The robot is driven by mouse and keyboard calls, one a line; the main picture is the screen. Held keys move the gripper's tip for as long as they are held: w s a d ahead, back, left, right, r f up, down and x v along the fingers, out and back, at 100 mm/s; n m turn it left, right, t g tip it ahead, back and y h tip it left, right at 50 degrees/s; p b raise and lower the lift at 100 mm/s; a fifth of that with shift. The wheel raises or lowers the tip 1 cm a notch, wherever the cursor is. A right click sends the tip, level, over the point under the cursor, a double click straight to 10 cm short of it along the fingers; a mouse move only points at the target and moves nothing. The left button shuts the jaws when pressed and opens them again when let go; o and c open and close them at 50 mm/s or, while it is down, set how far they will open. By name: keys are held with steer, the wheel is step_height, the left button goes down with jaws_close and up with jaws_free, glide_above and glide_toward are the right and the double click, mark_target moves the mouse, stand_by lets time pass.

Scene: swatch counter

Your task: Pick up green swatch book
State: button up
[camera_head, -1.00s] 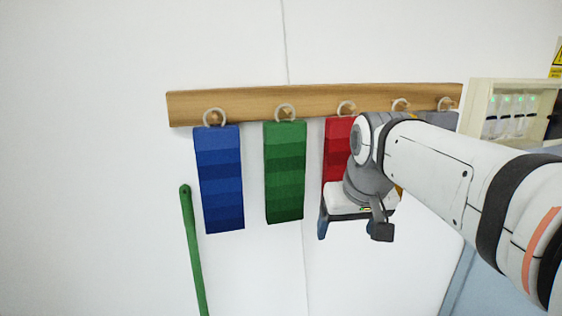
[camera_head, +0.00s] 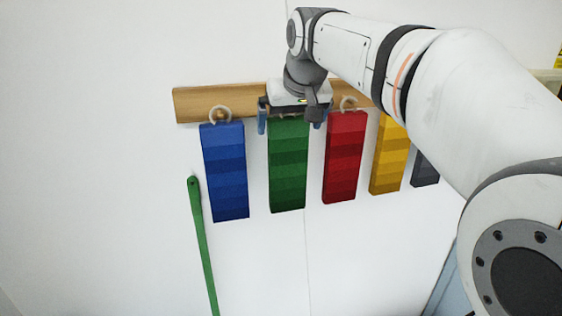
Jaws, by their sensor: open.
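The green swatch book (camera_head: 289,170) hangs on the wooden rail (camera_head: 190,105), with bands of lighter and darker green. Its ring and top edge are hidden behind my gripper. My gripper (camera_head: 290,124) is open at the top of the green book, with one blue-grey fingertip at the left of it and one at the right. I cannot tell whether the fingers touch the book or how far in front of it they are.
A blue swatch book (camera_head: 224,172) hangs close on the left, and a red one (camera_head: 344,158) close on the right. A yellow book (camera_head: 390,158) and a dark grey one (camera_head: 425,168) hang farther right. A green pole (camera_head: 203,245) stands at lower left. The wall below the books is clear.

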steer(key=shift+x, duration=1.15)
steer(key=c, duration=1.4)
